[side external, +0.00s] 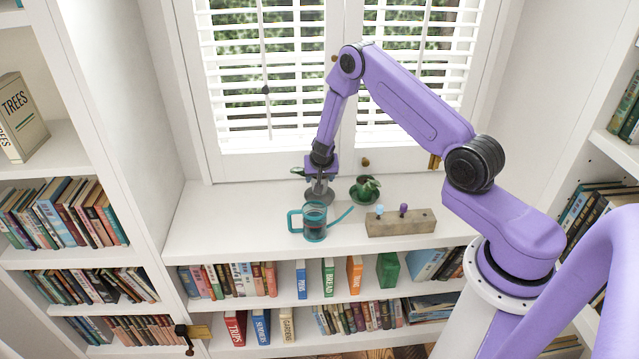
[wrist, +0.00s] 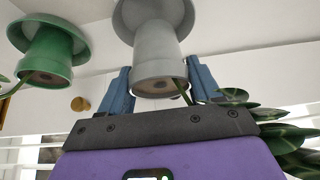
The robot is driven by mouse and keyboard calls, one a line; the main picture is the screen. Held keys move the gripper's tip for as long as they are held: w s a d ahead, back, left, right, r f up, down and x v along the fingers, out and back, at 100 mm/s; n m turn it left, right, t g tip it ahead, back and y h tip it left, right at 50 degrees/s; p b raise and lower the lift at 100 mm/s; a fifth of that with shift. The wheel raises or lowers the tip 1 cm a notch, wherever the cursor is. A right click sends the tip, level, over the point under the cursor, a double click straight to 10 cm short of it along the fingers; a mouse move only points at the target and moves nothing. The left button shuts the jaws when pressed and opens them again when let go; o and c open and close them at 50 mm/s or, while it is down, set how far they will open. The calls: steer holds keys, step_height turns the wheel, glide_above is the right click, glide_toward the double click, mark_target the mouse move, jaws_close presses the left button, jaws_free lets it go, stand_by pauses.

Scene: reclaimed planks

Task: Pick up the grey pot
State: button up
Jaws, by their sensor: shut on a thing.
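The grey pot (side external: 318,194) is at the window-seat shelf, below my gripper (side external: 320,174) and just behind a teal watering can. In the wrist view the grey pot (wrist: 158,50) appears inverted between the two blue fingers of my gripper (wrist: 160,88), which are shut on it. Green leaves (wrist: 285,135) show beside the fingers at the right. The pot's base is partly hidden by the can in the side view, so I cannot tell whether it touches the shelf.
A green pot (side external: 365,190) with a plant stands close to the right. The teal watering can (side external: 314,222) stands in front, its spout pointing right. A wooden block (side external: 400,224) with blue and purple pegs lies farther right. The left shelf (side external: 225,225) is clear.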

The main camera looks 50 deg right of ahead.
steer(key=s+a+r, duration=0.4)
steer(key=s+r, duration=0.8)
steer(key=s, duration=0.1)
steer(key=shift+s+r, duration=0.15)
steer(key=shift+r, duration=0.1)
steer(key=shift+d, duration=0.1)
stand_by(0.4)
steer(key=w+d+f+n, duration=0.1)
steer(key=w+f, duration=0.2)
steer(key=w, duration=0.1)
steer(key=w+d+f+n, duration=0.1)
steer(key=w+f, duration=0.3)
steer(key=w+d+f+n+t+y, duration=0.1)
steer(key=w+f, duration=0.3)
steer(key=w, duration=0.1)
steer(key=shift+d+f, duration=0.25)
steer(key=shift+d, duration=0.1)
steer(key=shift+w+d+f, duration=0.15)
steer(key=shift+w+f, duration=0.05)
steer(key=shift+f, duration=1.65)
